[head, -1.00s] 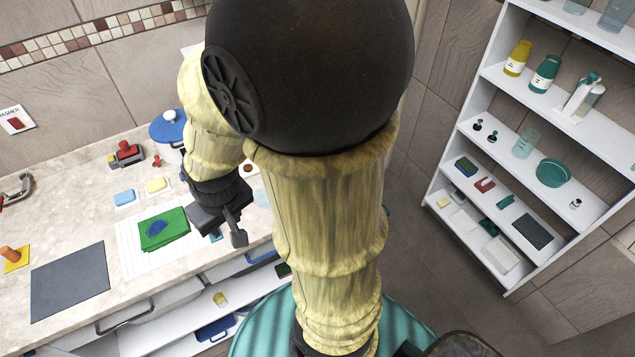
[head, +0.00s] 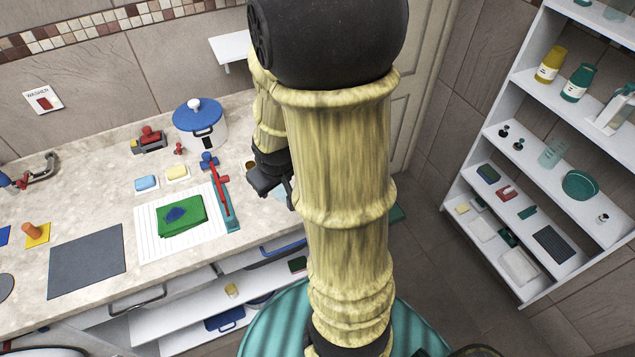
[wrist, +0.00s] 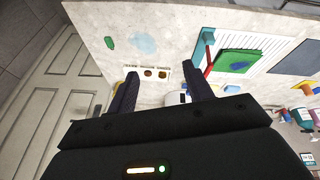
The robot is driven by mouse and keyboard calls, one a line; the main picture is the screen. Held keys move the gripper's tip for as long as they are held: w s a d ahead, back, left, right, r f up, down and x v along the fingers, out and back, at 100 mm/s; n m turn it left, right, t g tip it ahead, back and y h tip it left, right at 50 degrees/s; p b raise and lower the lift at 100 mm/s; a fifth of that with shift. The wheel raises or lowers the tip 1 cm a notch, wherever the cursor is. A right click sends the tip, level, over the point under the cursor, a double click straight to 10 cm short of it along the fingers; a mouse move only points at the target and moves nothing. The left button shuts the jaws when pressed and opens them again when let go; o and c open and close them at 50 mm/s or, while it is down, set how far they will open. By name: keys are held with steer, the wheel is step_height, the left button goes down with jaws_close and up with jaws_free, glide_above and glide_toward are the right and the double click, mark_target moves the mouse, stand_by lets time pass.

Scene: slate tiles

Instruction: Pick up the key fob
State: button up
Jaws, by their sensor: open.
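I cannot make out the key fob for certain in either view. A small green object (wrist: 109,42) lies on the pale counter in the wrist view, near a light blue round patch (wrist: 144,43); it is too small to name. My gripper (wrist: 159,72) is open with nothing between its fingers, above the counter, pointing towards a white strip with brown round spots (wrist: 150,73). In the head view my gripper (head: 282,190) hangs over the right part of the counter (head: 75,195), partly hidden by my own arm, which also covers some of the counter there.
A white ribbed board (head: 150,245) holds a green cloth (head: 180,215), with a red and teal tool (head: 222,195) at its right. A blue-lidded pot (head: 200,128) stands behind. A shelf unit (head: 455,190) with several small items is at right. A door (wrist: 58,85) is beyond the counter.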

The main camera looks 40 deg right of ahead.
steer(key=d+f+n+t+b, duration=0.15)
steer(key=d+f, duration=0.25)
steer(key=d, duration=0.4)
steer(key=d+f+m+t+b, duration=0.1)
steer(key=d+f+t, duration=0.1)
steer(key=d+f, duration=0.45)
steer(key=s+d+f+t+y+b, duration=0.1)
steer(key=s+d+f+t+y, duration=0.2)
steer(key=s+d, duration=0.4)
steer(key=shift+n+t+b, duration=0.35)
steer(key=shift+n+t, duration=0.1)
steer(key=shift+t, duration=0.4)
steer(key=p+x, duration=0.2)
steer(key=x, duration=0.9)
steer(key=shift+w+a+f, duration=0.1)
steer(key=shift+w+f, duration=0.3)
